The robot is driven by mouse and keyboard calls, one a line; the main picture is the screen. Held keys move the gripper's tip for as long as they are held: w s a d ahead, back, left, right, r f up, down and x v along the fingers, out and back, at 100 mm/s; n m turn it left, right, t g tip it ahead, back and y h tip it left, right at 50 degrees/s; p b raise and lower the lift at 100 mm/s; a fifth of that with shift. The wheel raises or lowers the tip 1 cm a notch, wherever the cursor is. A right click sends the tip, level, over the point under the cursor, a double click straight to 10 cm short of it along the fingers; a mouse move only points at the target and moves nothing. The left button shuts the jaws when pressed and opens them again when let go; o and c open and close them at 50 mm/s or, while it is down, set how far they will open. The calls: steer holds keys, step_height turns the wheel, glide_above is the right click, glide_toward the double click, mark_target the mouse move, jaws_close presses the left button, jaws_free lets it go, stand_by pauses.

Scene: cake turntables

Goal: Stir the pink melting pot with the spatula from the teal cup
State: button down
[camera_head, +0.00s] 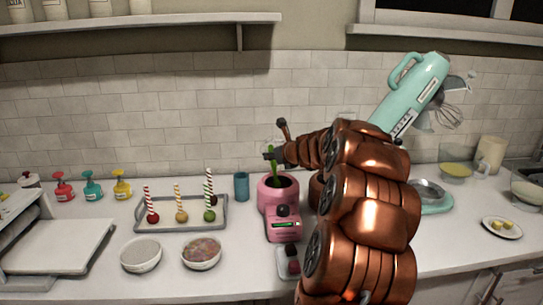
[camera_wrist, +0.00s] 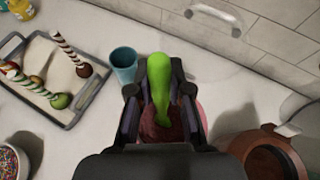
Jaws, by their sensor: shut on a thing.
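The pink melting pot (camera_head: 277,196) stands on the counter with a control box at its front. My gripper (camera_head: 274,156) is above the pot and shut on a green spatula (camera_head: 278,176). The spatula also shows between the fingers in the wrist view (camera_wrist: 160,80). Its lower end reaches down to the pot's opening. Its tip is hidden, so I cannot tell how deep it sits. The teal cup (camera_head: 241,186) stands just left of the pot; in the wrist view it looks empty (camera_wrist: 124,62).
A grey tray (camera_head: 150,222) with candy apples on striped sticks lies left of the cup. Two bowls (camera_head: 141,255) (camera_head: 201,252) stand in front of it. A brown pot (camera_wrist: 262,150) is right of the pink pot. A teal stand mixer (camera_head: 420,85) is behind my arm.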

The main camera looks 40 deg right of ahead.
steer(key=shift+f, duration=0.5)
